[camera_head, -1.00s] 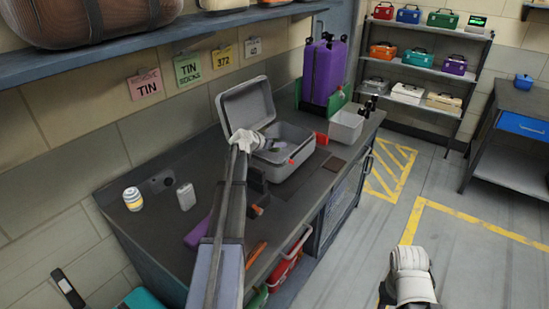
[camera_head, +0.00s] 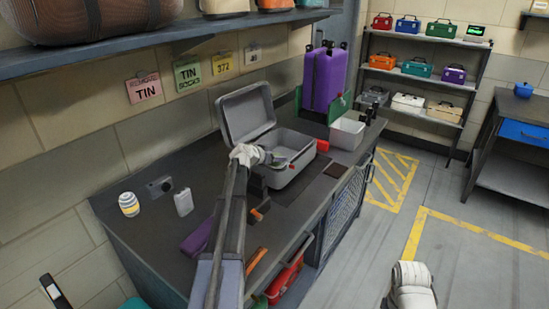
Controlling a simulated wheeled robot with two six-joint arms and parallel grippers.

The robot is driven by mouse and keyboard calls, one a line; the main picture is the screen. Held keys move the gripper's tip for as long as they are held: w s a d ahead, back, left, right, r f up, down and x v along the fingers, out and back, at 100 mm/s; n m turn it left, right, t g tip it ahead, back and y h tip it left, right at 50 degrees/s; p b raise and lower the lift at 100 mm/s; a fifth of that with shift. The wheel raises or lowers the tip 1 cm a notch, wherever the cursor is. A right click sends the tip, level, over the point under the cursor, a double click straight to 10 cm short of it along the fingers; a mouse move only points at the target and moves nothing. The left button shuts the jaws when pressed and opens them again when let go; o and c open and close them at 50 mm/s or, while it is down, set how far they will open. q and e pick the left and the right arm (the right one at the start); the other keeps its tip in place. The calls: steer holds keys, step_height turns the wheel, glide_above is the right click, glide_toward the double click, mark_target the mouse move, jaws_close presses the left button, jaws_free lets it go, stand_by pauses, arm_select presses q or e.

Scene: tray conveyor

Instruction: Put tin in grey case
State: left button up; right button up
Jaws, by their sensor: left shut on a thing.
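The grey case (camera_head: 291,174) stands on the dark workbench with its lid (camera_head: 246,112) raised. My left gripper (camera_head: 272,157) is at the case's left side, by the opening. It is shut on a small greyish thing that its fingers mostly hide; I cannot tell for sure that it is a tin. A pale upright tin-like container (camera_head: 183,202) stands on the bench to the left. A white and yellow striped can (camera_head: 129,204) stands farther left. My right gripper (camera_head: 412,290) is at the bottom edge, away from the bench; its fingers do not show clearly.
A white bin (camera_head: 347,134) and purple luggage (camera_head: 324,78) stand beyond the case. A dark box (camera_head: 160,186) sits near the wall. A purple item (camera_head: 197,238) lies near the bench's front. The floor at right is clear.

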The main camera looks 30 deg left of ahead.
arm_select(q)
steer(key=shift+s+d+f+b, duration=0.1)
steer(key=shift+s+f+b, duration=0.05)
steer(key=shift+f+b, duration=0.2)
steer(key=shift+r, duration=0.1)
steer(key=o, duration=1.3)
steer(key=shift+s+d, duration=0.15)
steer(key=shift+r, duration=0.15)
steer(key=shift+r+p, duration=0.35)
steer(key=shift+p, duration=0.4)
steer(key=shift+a+p+v, duration=0.15)
steer(key=shift+p+v, duration=1.25)
steer(key=shift+v, duration=1.45)
steer(key=shift+a+p+v, duration=0.15)
steer(key=shift+p+v, duration=1.2)
steer(key=shift+v, duration=1.55)
